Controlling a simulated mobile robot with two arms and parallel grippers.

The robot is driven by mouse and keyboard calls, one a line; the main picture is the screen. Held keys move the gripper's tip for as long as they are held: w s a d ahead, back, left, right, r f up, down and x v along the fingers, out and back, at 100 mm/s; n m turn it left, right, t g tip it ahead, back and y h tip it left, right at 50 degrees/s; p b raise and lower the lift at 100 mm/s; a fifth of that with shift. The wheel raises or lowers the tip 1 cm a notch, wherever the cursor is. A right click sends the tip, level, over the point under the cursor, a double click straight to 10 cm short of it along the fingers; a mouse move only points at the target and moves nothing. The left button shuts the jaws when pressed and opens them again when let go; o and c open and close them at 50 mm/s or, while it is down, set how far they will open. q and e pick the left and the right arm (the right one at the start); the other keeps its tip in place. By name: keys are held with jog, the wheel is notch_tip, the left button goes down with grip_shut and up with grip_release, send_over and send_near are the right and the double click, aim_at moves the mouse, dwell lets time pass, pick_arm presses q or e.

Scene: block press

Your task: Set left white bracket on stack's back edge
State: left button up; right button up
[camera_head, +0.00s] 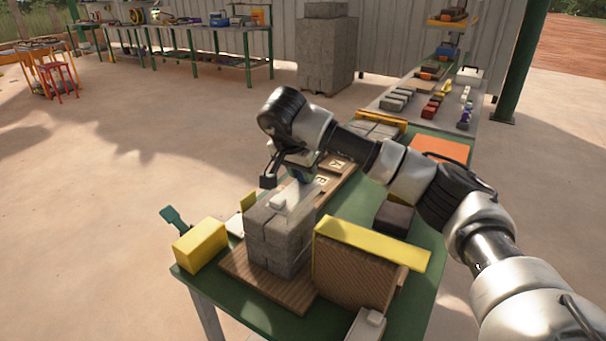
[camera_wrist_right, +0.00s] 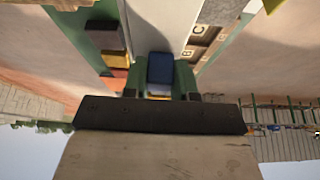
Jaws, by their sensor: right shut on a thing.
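The stack of grey blocks (camera_head: 278,240) stands on a brown board (camera_head: 262,284) on the green table. A white bracket (camera_head: 281,199) with a small raised knob lies on top of the stack. A pale, partly see-through strip (camera_head: 311,191) slants beside it at the stack's back right. My right gripper (camera_head: 300,177) points down just above the stack's back part. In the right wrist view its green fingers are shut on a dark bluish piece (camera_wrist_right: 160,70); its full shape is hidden. Another white bracket (camera_head: 366,325) lies at the table's front edge. My left gripper is not in view.
A yellow block (camera_head: 201,245) and a teal piece (camera_head: 173,216) are left of the stack. A yellow-topped brown block (camera_head: 352,270) stands close on its right. A dark block (camera_head: 394,217) lies farther right. Lettered wooden tiles (camera_head: 335,168) lie behind.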

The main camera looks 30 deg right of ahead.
aim_at(300, 185)
jog(key=shift+s+f+b, duration=0.1)
jog(key=shift+f+b, duration=0.3)
jog(key=shift+f, duration=0.2)
jog(key=shift+f+b, duration=0.6)
jog(key=shift+f, duration=0.15)
jog(key=shift+f+b, duration=0.35)
jog(key=shift+f, duration=0.55)
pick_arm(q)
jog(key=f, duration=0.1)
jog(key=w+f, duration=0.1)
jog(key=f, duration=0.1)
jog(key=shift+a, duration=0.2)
pick_arm(e)
jog(key=shift+f, duration=0.15)
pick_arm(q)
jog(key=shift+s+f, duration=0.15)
pick_arm(e)
jog(key=shift+f, duration=0.5)
jog(key=o, duration=1)
jog(key=shift+r, duration=0.1)
jog(key=v, duration=1)
jog(key=shift+a+r, duration=0.1)
jog(key=shift+r, duration=0.25)
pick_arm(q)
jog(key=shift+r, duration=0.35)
